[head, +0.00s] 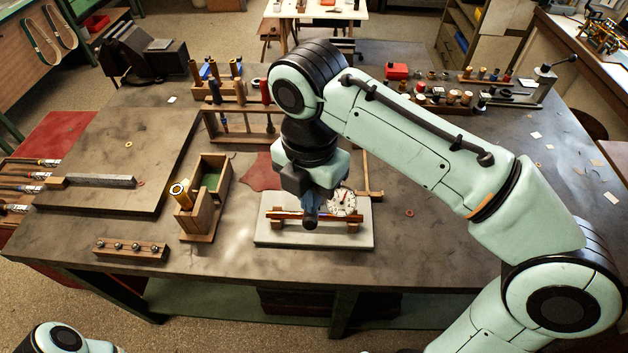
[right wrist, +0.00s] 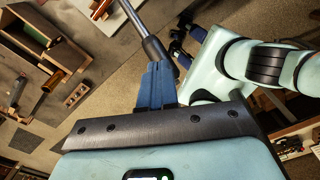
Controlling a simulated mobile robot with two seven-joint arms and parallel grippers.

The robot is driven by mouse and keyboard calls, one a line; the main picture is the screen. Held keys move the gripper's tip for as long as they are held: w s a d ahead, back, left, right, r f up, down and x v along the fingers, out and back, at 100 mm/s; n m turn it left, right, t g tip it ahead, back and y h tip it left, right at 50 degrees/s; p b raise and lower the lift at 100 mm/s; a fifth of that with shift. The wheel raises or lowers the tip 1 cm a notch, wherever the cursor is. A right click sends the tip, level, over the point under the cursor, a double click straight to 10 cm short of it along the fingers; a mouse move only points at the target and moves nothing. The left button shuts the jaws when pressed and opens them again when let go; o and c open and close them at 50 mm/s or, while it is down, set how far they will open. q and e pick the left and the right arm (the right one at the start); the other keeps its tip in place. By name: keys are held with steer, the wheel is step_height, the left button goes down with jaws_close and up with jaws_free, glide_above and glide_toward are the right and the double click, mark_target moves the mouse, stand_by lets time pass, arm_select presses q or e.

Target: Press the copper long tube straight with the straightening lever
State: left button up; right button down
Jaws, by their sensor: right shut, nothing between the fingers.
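A thin copper-coloured tube (head: 286,213) lies across small wooden supports on a pale plate (head: 352,239) at the table's front middle. A white dial gauge (head: 342,202) stands at its right end. My right gripper (head: 311,202) is above the tube's middle and hides part of it. In the right wrist view its blue fingers (right wrist: 157,85) are shut, with a dark grey rod (right wrist: 143,32) just beyond their tips. I cannot tell whether this rod is the straightening lever or whether the fingers touch it. Part of my left gripper (right wrist: 182,42) seems to show there, jaws unclear.
A wooden box (head: 211,188) stands left of the plate, and a rack of ball-ended pieces (head: 130,250) lies farther left. Tool racks (head: 240,126) stand behind. A black-knobbed lever device (head: 545,82) is at the back right. Table space right of the plate is mostly clear.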

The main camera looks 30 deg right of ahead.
steer(key=shift+w+d+r+p, duration=0.15)
steer(key=shift+r+p, duration=0.2)
steer(key=shift+r, duration=0.2)
steer(key=shift+w+r+p, duration=0.15)
steer(key=shift+r+p, duration=0.2)
steer(key=shift+r, duration=0.2)
arm_select(q)
steer(key=shift+t, duration=0.3)
steer(key=w+r+p, duration=0.1)
steer(key=w+r, duration=0.3)
steer(key=shift+w, duration=0.15)
arm_select(e)
step_height(320, 180, up, 8)
steer(key=shift+w+d+r, duration=0.15)
steer(key=shift+w+d, duration=0.1)
steer(key=shift+w, duration=0.15)
steer(key=shift+d+f, duration=0.1)
steer(key=shift+f, duration=0.1)
stand_by(1.7)
steer(key=shift+f, duration=0.45)
steer(key=shift+f, duration=0.15)
